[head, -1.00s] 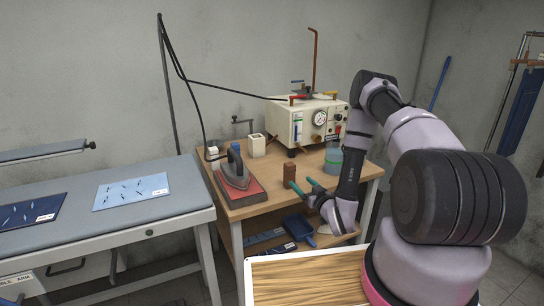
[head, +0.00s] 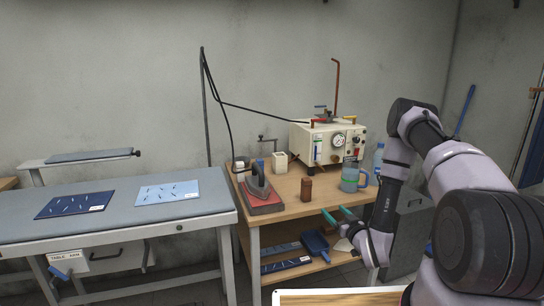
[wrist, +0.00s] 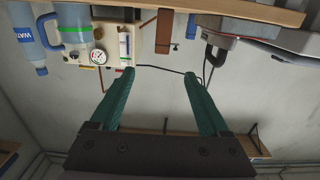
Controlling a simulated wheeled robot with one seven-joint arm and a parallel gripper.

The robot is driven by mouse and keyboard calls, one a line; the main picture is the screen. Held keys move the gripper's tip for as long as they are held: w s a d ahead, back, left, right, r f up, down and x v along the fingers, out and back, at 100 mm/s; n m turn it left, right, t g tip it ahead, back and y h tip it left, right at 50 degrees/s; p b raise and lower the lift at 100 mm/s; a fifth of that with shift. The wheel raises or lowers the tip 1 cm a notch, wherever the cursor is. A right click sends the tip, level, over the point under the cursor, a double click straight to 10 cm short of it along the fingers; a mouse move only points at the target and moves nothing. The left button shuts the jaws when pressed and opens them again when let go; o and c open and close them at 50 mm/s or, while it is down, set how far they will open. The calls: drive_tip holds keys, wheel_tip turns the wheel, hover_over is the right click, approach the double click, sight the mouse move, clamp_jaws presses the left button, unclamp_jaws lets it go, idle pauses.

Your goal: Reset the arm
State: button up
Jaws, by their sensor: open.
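My gripper (head: 338,216) is open, with its two green fingers apart and nothing between them. In the head view it is in front of the wooden workbench (head: 290,217), near the front edge of its top. In the wrist view my gripper (wrist: 160,85) shows its fingers spread against the grey wall, with the scene upside down. My arm bends up and over on the right side of the head view.
The bench holds an iron (head: 257,181) on a red pad, a brown block (head: 306,190), a measuring jug (head: 350,177) and a steam generator (head: 328,144). A blue dustpan (head: 316,243) lies on the lower shelf. A padded table (head: 110,205) stands left.

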drive_tip(key=w+d+r+m+g+h, duration=0.1)
drive_tip(key=w+d+r, duration=0.15)
drive_tip(key=r, duration=0.45)
drive_tip(key=w+d+r+m+g+h, duration=0.1)
drive_tip(key=w+d+r+h, duration=0.15)
drive_tip(key=r, duration=0.55)
drive_tip(key=w+d+r+m+g+h, duration=0.1)
drive_tip(key=w+d+r, duration=0.15)
drive_tip(key=r, duration=0.45)
drive_tip(key=s+r+m+g+h, duration=0.1)
drive_tip(key=s+r, duration=0.3)
drive_tip(key=r, duration=0.3)
drive_tip(key=s+r+m+g, duration=0.1)
drive_tip(key=s+r, duration=0.3)
drive_tip(key=r, duration=0.2)
drive_tip(key=s+a+r+m+g, duration=0.1)
drive_tip(key=s+a+r, duration=0.1)
drive_tip(key=s, duration=0.7)
drive_tip(key=s+a+r+g+y, duration=0.1)
drive_tip(key=s+r, duration=0.3)
drive_tip(key=s, duration=0.6)
drive_tip(key=s+a+r+m+g+y, duration=0.1)
drive_tip(key=s+a+r+g, duration=0.1)
drive_tip(key=s, duration=0.8)
drive_tip(key=shift+a+r+m+g, duration=0.3)
drive_tip(key=shift+a+r+g, duration=0.15)
drive_tip(key=shift+r, duration=0.35)
